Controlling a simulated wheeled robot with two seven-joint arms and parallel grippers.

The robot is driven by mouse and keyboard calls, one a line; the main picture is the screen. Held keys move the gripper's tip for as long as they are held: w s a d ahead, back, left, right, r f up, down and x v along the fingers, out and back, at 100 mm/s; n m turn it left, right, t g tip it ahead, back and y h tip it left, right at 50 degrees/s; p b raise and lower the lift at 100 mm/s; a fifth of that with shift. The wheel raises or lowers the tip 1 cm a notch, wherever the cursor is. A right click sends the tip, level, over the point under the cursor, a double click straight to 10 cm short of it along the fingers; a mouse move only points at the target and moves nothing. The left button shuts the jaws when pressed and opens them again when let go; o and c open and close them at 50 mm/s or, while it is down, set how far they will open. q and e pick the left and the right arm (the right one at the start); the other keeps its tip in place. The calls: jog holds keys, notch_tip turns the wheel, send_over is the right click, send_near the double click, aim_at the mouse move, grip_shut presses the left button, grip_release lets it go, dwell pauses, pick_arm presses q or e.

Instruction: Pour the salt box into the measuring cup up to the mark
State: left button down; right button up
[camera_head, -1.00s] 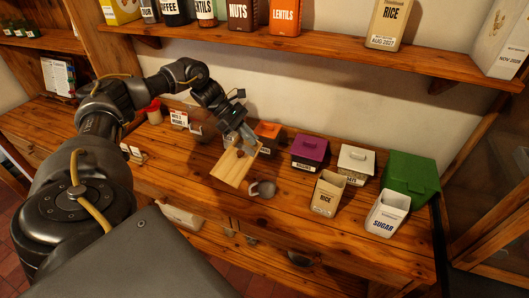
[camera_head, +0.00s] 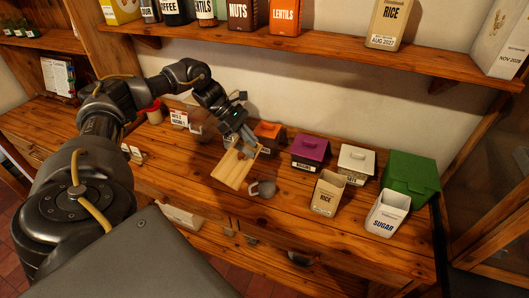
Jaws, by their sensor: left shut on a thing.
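My left gripper (camera_head: 245,138) is shut on a tan, wood-coloured box (camera_head: 233,168), which I take to be the salt box. It holds the box tilted above the counter. No label shows on the face turned to me. A small grey cup with a handle (camera_head: 265,188), likely the measuring cup, stands on the counter just right of the box's lower end. The box and cup look close together; I cannot tell whether they touch. The cup's mark and contents are too small to see, and no falling salt can be made out. My right gripper is not in view.
Right of the cup stand a rice box (camera_head: 326,196), a sugar box (camera_head: 385,216), a purple-lidded box (camera_head: 309,150), a white-lidded box (camera_head: 356,162) and a green box (camera_head: 410,178). An orange-lidded box (camera_head: 268,132) is behind. A shelf (camera_head: 300,47) runs above. The counter's front is clear.

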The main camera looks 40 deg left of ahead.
aim_at(257, 149)
pick_arm(q)
jog(key=shift+d+f+y, duration=0.1)
jog(key=shift+f+y, duration=0.4)
jog(key=shift+f, duration=0.4)
dwell(1.2)
jog(key=shift+w+d+f+g+y, duration=0.1)
jog(key=shift+f+g+y, duration=0.3)
jog(key=shift+f+y, duration=0.25)
dwell(1.6)
jog(key=shift+w+d+f+g+y, duration=0.3)
jog(key=shift+d+f+y, duration=0.3)
jog(key=shift+d+y, duration=0.3)
dwell(2.8)
